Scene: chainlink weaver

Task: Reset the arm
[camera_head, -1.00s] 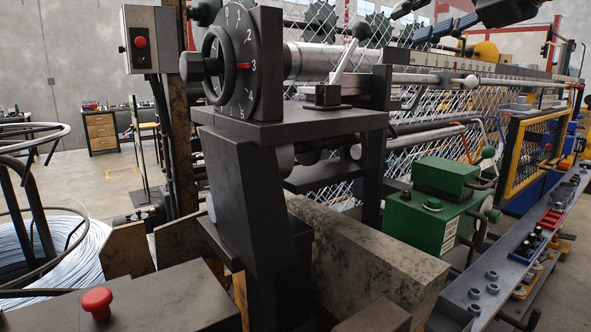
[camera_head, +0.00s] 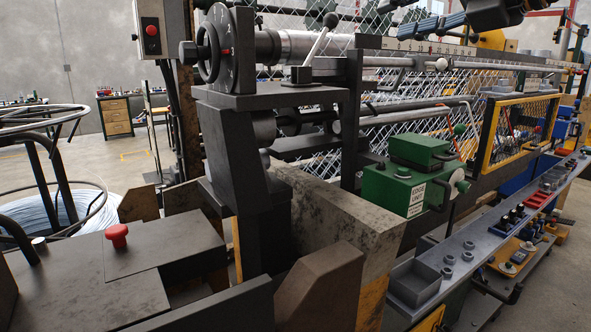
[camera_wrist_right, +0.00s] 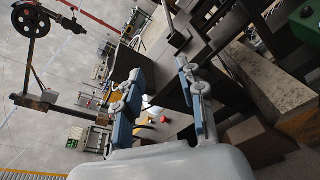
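My right gripper (camera_wrist_right: 160,68) shows in the right wrist view. Its two grey and blue fingers are apart, with nothing held between them. It is clear of the machine's surfaces as far as I can see. In the head view I cannot clearly make it out. A pale lever (camera_head: 318,42) with a dark knob stands tilted on the machine's upper bracket, beside the black dial (camera_head: 232,58) and its handwheel (camera_head: 208,50). My left gripper is not in view.
A red button (camera_head: 117,235) sits on the dark housing at lower left. A green box (camera_head: 400,185) stands beside the mottled beam (camera_head: 345,215). A grey rail (camera_head: 470,245) with small parts runs along the right. A wire coil (camera_head: 60,208) lies at left. Concrete floor is open behind.

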